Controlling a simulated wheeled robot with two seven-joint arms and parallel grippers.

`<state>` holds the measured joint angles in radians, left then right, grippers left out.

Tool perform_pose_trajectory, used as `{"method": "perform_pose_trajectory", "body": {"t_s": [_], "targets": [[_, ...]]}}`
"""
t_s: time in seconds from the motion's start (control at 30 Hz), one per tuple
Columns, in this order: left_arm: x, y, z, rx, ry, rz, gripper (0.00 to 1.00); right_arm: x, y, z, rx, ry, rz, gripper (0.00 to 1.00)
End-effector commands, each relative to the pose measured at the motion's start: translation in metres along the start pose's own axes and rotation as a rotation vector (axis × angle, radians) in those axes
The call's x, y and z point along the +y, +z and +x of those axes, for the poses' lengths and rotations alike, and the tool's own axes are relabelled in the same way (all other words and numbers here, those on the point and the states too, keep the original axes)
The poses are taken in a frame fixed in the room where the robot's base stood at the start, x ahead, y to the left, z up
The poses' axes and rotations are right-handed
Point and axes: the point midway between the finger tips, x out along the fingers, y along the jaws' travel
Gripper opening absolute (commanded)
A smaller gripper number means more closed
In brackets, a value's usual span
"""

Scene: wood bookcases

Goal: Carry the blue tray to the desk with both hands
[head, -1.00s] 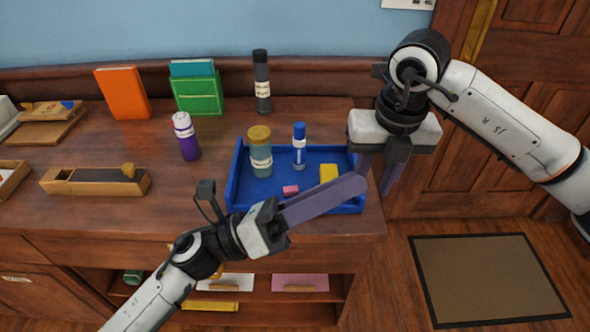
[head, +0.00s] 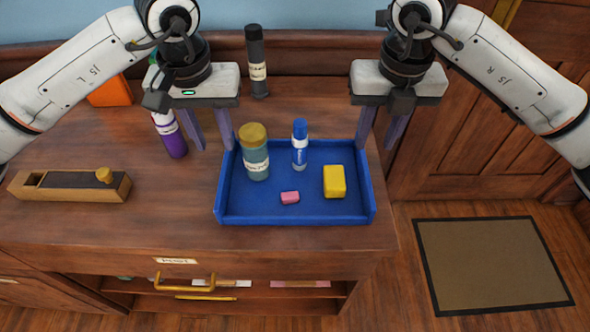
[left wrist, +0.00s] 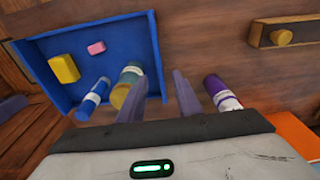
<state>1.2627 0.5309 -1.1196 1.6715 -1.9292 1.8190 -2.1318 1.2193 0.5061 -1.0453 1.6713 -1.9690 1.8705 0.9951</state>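The blue tray (head: 295,217) sits on a wooden cabinet top. It holds a teal jar (head: 256,160) with a gold lid, a blue-capped bottle (head: 300,150), a yellow block (head: 334,182) and a pink block (head: 290,198). My left gripper (head: 210,145) is open and empty, pointing down by the tray's far left corner. In the left wrist view its fingers (left wrist: 158,100) appear on either side of the tray's side wall (left wrist: 157,50). My right gripper (head: 379,143) is open and empty at the tray's far right corner. I cannot tell whether either gripper touches the tray.
A purple bottle (head: 171,138) stands just left of my left gripper. A dark bottle (head: 257,65) stands behind the tray. A wooden box (head: 70,186) lies at left, and an orange book (head: 110,93) is partly hidden. A mat (head: 492,265) lies on clear floor at right.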

Motion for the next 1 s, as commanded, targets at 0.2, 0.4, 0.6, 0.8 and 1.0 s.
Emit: {"method": "perform_pose_trajectory", "body": {"t_s": [0.2,0.4,0.6,0.8,1.0], "targets": [[0.001,0.001,0.001,-0.002,0.003,-0.001,0.31,0.0,0.0,0.0,0.0,0.0,0.0,0.31],[0.001,0.001,0.016,-0.005,0.004,-0.001,0.31,0.0,-0.001,0.016,0.003,0.0,0.001,0.31],[0.002,0.002,0.052,-0.007,0.005,-0.003,0.31,0.0,-0.001,0.051,0.004,0.0,0.001,0.31],[0.002,0.002,0.084,-0.005,0.006,-0.003,0.31,0.0,-0.001,0.083,0.003,0.001,0.0,0.31],[0.002,0.001,0.101,-0.003,0.006,-0.002,0.31,0.0,0.0,0.1,0.002,0.001,0.0,0.31]]}}
